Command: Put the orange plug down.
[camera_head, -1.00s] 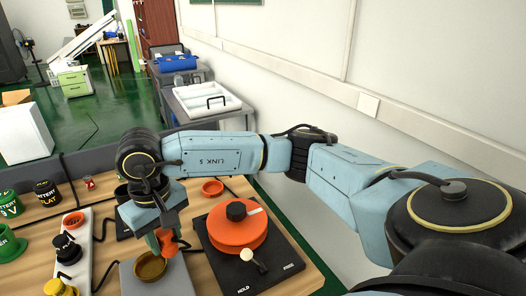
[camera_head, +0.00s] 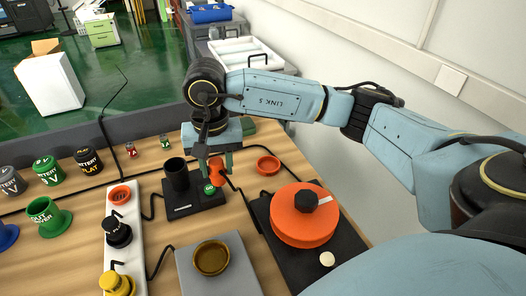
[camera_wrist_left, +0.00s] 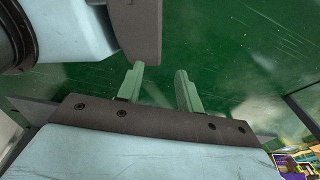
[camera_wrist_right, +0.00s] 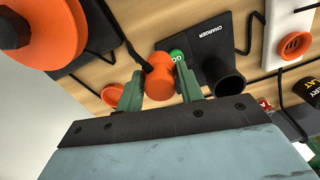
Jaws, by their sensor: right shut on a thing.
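The orange plug (camera_head: 217,174) is between the fingers of my right gripper (camera_head: 218,163), beside the green button of the black charger (camera_head: 182,211). In the right wrist view the plug (camera_wrist_right: 159,82) sits between the green fingers of my right gripper (camera_wrist_right: 159,86), with a dark cord running from it. I cannot tell whether the plug touches the table. An orange ring-shaped holder (camera_head: 268,165) lies just right of it; it also shows in the right wrist view (camera_wrist_right: 112,95). My left gripper (camera_wrist_left: 159,70) is open and empty over the green floor.
A black base with an orange dial (camera_head: 304,215) stands at the right. A grey pad with a brown dish (camera_head: 211,258) is nearer. A white strip (camera_head: 124,258) with an orange socket and black and yellow plugs lies left. Several labelled batteries (camera_head: 47,170) stand further left.

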